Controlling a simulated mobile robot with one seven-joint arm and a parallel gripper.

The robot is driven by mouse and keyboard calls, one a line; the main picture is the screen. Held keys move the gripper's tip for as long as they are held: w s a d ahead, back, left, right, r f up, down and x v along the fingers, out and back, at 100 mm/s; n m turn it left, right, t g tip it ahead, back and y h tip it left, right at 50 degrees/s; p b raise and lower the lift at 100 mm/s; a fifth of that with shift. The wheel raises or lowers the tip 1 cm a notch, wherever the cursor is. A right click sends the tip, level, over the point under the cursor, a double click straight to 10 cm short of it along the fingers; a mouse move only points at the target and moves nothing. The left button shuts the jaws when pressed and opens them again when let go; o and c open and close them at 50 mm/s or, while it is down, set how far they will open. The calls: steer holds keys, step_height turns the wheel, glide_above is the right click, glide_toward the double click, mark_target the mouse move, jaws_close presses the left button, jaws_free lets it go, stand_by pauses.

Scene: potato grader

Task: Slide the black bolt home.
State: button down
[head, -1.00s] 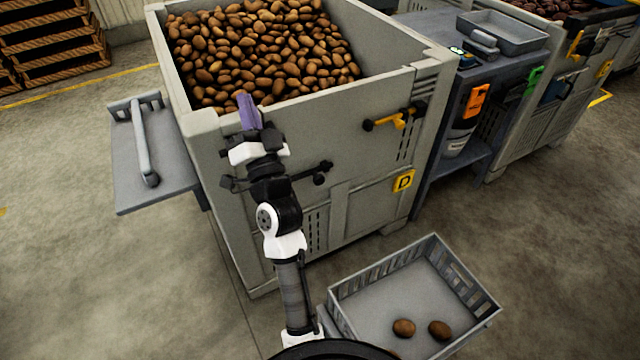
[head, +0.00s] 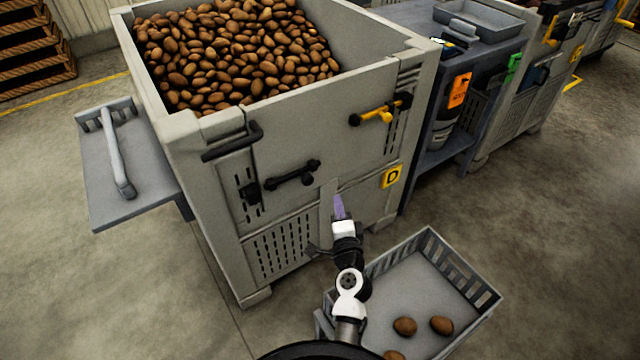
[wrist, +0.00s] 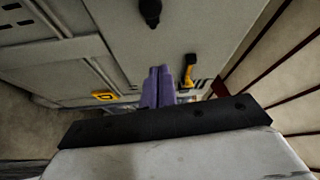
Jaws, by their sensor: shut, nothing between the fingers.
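The black bolt (head: 285,180) lies on the front wall of the grey potato bin (head: 300,125), running slightly uphill to the right. A dark block sits at its left end and a knob at its right end. A black knob (wrist: 150,12), which looks like part of it, shows at the top of the wrist view. My gripper (head: 338,206) is below and to the right of the bolt, apart from it. Its purple fingers (wrist: 158,86) are together and empty.
A yellow-handled bolt (head: 380,110) is at the upper right of the bin front, above a yellow D tag (head: 391,177). A black handle (head: 232,143) sits at the upper left. A grey crate (head: 430,285) with potatoes stands at lower right. A grey shelf (head: 130,165) juts out left.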

steer(key=w+a+p, duration=0.3)
steer(key=w+a, duration=0.2)
steer(key=w, duration=0.3)
stand_by(0.4)
steer(key=shift+a, duration=0.1)
steer(key=s+a, duration=0.1)
steer(key=a, duration=0.1)
steer(key=s+a+p, duration=0.1)
steer(key=a, duration=0.1)
steer(key=shift+s, duration=0.35)
steer(key=shift+a, duration=0.1)
